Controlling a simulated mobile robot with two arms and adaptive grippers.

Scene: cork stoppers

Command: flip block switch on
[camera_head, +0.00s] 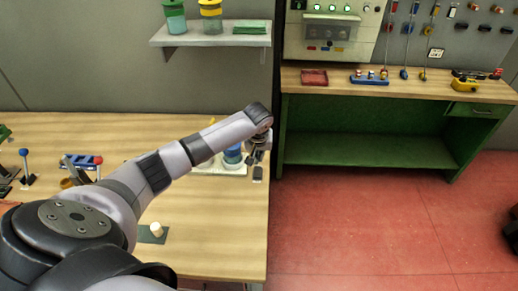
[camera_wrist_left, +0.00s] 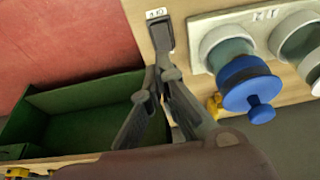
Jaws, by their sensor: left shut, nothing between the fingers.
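A small dark grey block switch (camera_wrist_left: 163,38) with a white label beside it is near the table's edge in the left wrist view. In the head view a small dark block (camera_head: 258,174) at the right table edge appears to be the same switch. My left gripper (camera_wrist_left: 160,74) is shut and empty, its fingertips close by the switch; I cannot tell if they touch it. In the head view my left gripper (camera_head: 254,158) points down just above the block. Whether the switch is on or off is unclear. My right gripper is not in view.
A white holder (camera_head: 207,168) with a blue-topped jar (camera_wrist_left: 248,85) stands right beside the switch. Red floor (camera_head: 350,230) and a green workbench (camera_head: 375,150) lie to the right.

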